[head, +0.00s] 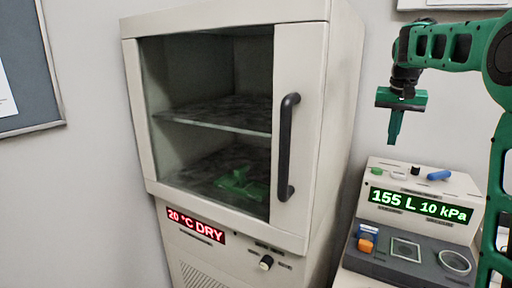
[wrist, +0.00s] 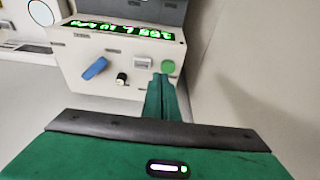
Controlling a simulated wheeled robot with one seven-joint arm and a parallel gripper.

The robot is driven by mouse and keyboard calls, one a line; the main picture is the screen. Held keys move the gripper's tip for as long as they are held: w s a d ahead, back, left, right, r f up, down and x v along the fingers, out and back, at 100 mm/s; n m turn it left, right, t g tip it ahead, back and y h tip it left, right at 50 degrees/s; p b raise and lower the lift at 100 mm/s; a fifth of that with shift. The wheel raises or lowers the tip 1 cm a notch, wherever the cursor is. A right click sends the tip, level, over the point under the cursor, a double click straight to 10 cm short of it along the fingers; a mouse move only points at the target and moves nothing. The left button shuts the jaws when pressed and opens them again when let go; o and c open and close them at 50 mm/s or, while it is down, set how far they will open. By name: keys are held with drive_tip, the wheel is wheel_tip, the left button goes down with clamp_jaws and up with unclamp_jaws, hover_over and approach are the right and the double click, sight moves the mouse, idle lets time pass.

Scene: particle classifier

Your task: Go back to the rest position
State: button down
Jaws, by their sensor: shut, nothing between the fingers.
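My gripper (head: 394,138) is green and hangs from my green arm at the upper right of the head view, fingers pointing down. Its fingers are shut together with nothing between them. In the wrist view the shut fingertips (wrist: 162,82) show in front of the particle classifier (wrist: 110,62), near its green button. In the head view the classifier (head: 464,215) stands below my gripper, with a gap between them. Its display reads 155 L 10 kPa. A blue lever (head: 438,175), a black knob and a green button sit on its top.
A drying cabinet (head: 225,230) with a glass door and black handle (head: 287,147) stands left of the classifier. Its display reads 20 °C DRY. A green object (head: 241,184) lies on its lower level. A grey board (head: 28,65) hangs on the left wall.

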drive_tip(key=s+a+f+g, duration=0.1)
drive_tip(key=s+a+f, duration=0.1)
drive_tip(key=s+f, duration=0.5)
drive_tip(key=s+a+f+y, duration=0.1)
drive_tip(key=s+f, duration=0.5)
drive_tip(key=s, duration=1.4)
drive_tip(key=s+a+f+g+y, duration=0.1)
drive_tip(key=s+a+f, duration=0.2)
drive_tip(key=s+f, duration=0.4)
drive_tip(key=s, duration=0.6)
drive_tip(key=shift+s+a+f+g, duration=0.15)
drive_tip(key=shift+s+f+g, duration=0.15)
drive_tip(key=shift+f, duration=0.05)
drive_tip(key=shift+w+f, duration=0.25)
drive_tip(key=shift+w, duration=0.35)
idle(1.5)
